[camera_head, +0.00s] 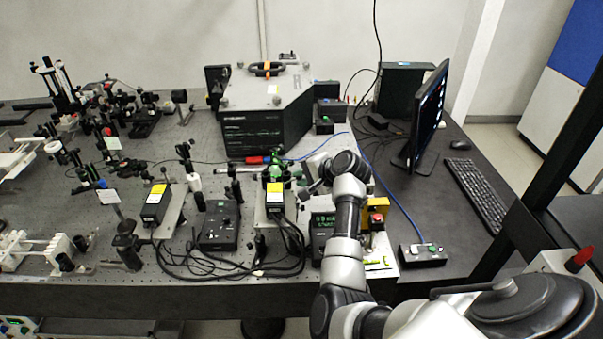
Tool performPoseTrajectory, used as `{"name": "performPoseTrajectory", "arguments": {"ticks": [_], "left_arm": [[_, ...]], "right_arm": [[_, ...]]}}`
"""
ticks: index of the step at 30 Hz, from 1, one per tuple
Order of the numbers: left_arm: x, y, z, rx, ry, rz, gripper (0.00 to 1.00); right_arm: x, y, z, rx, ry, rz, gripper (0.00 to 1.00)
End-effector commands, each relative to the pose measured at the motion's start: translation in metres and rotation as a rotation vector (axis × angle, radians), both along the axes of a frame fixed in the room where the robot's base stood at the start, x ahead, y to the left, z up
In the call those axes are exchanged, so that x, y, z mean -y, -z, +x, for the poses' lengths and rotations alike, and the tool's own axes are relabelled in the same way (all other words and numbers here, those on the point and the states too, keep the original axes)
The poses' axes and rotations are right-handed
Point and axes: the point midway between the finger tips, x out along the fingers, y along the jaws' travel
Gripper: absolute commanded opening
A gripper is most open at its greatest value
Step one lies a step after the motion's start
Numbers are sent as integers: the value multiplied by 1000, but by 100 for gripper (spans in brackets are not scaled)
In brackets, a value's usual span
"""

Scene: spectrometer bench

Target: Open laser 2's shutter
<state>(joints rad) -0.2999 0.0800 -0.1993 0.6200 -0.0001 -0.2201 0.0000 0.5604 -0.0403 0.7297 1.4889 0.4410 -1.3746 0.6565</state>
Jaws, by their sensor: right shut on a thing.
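Two small laser boxes with yellow labels stand on the bench, one at the left (156,205) and one near the middle (275,200). No readable mark shows which is laser 2. My right gripper (303,188) is at the front right of the middle laser, beside green parts (275,170) at its far end. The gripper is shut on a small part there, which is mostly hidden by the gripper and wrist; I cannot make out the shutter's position. My left gripper is not in view.
A large dark spectrometer box (262,125) stands behind. A black control box (220,226) sits between the lasers, with loose cables in front. A red button on a yellow box (376,217) is right of my arm. A monitor (428,115) and keyboard (477,192) are at the right.

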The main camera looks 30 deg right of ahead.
Motion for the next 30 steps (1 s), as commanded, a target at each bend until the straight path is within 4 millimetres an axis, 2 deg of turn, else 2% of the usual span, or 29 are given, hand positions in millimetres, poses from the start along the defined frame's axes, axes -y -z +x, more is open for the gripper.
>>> {"name": "performPoseTrajectory", "arguments": {"ticks": [6,7,11,22,26,30], "left_arm": [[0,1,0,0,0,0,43],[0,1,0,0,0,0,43],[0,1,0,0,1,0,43],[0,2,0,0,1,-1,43],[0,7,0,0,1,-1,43],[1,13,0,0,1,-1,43]], "right_arm": [[0,1,0,-1,1,1,0],[0,1,0,-1,1,1,21],[0,1,0,-1,0,1,41],[2,-2,-5,-1,1,0,42],[8,-11,-19,2,2,-4,42],[15,-26,-42,1,4,-4,42]]}}
